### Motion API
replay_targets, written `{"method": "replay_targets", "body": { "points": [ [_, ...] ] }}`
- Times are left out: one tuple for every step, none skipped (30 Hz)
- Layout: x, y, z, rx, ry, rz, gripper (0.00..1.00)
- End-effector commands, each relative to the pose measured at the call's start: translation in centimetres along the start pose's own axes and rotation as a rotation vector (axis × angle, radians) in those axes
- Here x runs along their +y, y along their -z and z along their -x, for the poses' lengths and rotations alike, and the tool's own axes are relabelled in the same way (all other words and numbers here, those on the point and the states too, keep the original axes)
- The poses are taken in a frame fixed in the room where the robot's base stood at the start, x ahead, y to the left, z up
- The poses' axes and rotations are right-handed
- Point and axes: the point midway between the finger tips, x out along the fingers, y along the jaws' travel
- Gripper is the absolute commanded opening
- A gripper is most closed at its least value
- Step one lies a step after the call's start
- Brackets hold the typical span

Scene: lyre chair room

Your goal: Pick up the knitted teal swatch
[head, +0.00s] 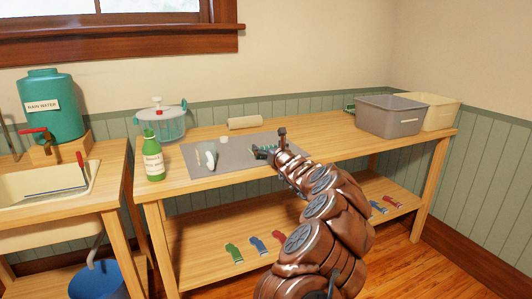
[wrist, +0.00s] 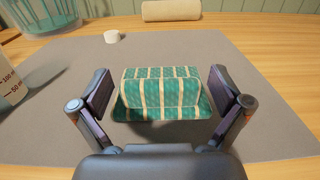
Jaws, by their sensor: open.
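The knitted teal swatch (wrist: 160,92) has cream stripes and lies in a raised, folded-looking shape on the grey mat (wrist: 55,135). In the wrist view it sits between the two spread fingers of my gripper (wrist: 160,98), with a small gap at each side. My gripper is open and holds nothing. In the head view my gripper (head: 270,150) is low over the right part of the mat (head: 205,172). It hides most of the swatch there; a little teal (head: 262,153) shows beside it.
On the bench, a beaker (head: 207,157) and small white piece (head: 223,139) are left of my gripper. A cream roll (head: 245,122) lies behind. A green bottle (head: 153,160) and lidded clear tub (head: 160,122) stand left; a grey bin (head: 390,117) and cream bin (head: 437,110) stand right.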

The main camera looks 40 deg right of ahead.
Motion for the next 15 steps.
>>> {"method": "replay_targets", "body": {
  "points": [
    [-0.06, 0.13, -0.25, 0.002, 0.001, 0.002, 1.0],
    [-0.04, 0.1, -0.36, 0.001, 0.0, 0.002, 1.0],
    [-0.01, 0.06, -0.49, 0.001, 0.0, 0.002, 1.0],
    [0.01, 0.02, -0.55, 0.0, 0.0, 0.002, 1.0],
    [0.03, 0.0, -0.61, 0.0, -0.001, 0.002, 1.0],
    [0.03, -0.03, -0.64, -0.001, -0.001, 0.002, 1.0],
    [0.04, -0.05, -0.66, -0.001, -0.001, 0.001, 1.0],
    [0.04, -0.05, -0.66, -0.001, -0.001, 0.001, 1.0],
    [0.04, -0.06, -0.66, -0.001, -0.001, 0.001, 1.0],
    [0.04, -0.06, -0.65, -0.001, -0.001, 0.0, 1.0],
    [0.05, -0.05, -0.65, -0.001, -0.001, 0.0, 1.0],
    [0.04, -0.05, -0.65, -0.001, -0.001, 0.0, 1.0],
    [0.04, -0.05, -0.64, -0.001, -0.001, 0.001, 0.98],
    [0.05, -0.05, -0.64, -0.001, -0.001, 0.0, 0.95],
    [0.05, -0.04, -0.64, -0.001, -0.001, 0.0, 0.91]
  ]
}}
